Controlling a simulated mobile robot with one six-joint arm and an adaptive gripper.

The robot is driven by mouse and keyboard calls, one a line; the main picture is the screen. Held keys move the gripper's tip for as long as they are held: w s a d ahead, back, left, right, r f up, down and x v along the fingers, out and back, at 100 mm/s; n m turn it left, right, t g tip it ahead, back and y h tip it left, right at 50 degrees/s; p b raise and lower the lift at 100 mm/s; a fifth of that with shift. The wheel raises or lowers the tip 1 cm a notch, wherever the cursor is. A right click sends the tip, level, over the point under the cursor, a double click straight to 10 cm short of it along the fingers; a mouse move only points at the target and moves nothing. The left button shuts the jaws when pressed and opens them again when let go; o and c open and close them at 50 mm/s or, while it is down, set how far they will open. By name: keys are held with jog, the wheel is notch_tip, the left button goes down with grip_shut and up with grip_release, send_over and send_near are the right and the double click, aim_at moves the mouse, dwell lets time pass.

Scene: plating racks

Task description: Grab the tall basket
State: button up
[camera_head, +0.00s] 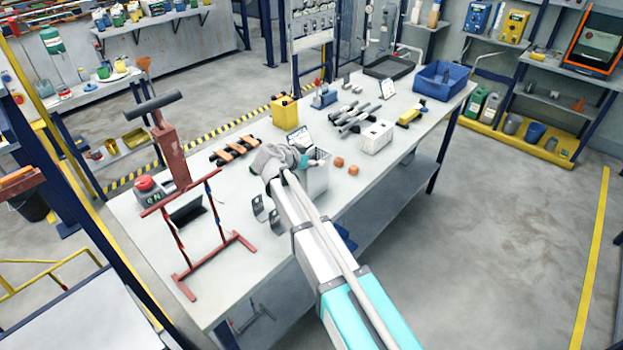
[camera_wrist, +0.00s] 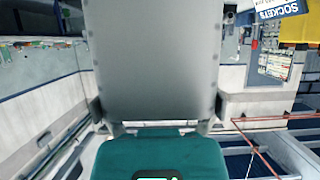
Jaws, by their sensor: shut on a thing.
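The tall basket (camera_head: 318,178) is a light grey, upright, open-topped container on the workbench, partly hidden behind my arm. My gripper (camera_head: 304,160) is at its upper part, with my grey wrist at its left. In the wrist view, a plain grey wall of the basket (camera_wrist: 152,55) fills the middle, close to the camera. The fingers of my gripper (camera_wrist: 155,108) are on both sides of this wall, shut on it. The basket's base is hidden, so I cannot tell whether it touches the bench.
The workbench (camera_head: 392,158) holds a red frame stand (camera_head: 215,250) at left, two orange-brown blocks (camera_head: 346,165) right of the basket, a white box (camera_head: 376,138), a yellow container (camera_head: 285,110) behind, and a blue bin (camera_head: 440,80) at far right. Bare bench lies between the blocks and front edge.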

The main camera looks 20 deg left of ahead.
jog(key=shift+c, duration=0.7)
jog(key=shift+r, duration=0.2)
notch_tip(320, 180, up, 3)
jog(key=p, duration=0.3)
jog(key=s+a+r+p, duration=0.1)
jog(key=s+r+p, duration=0.8)
jog(key=s, duration=0.5)
jog(key=shift+r+p, duration=0.3)
jog(key=shift+p, duration=0.2)
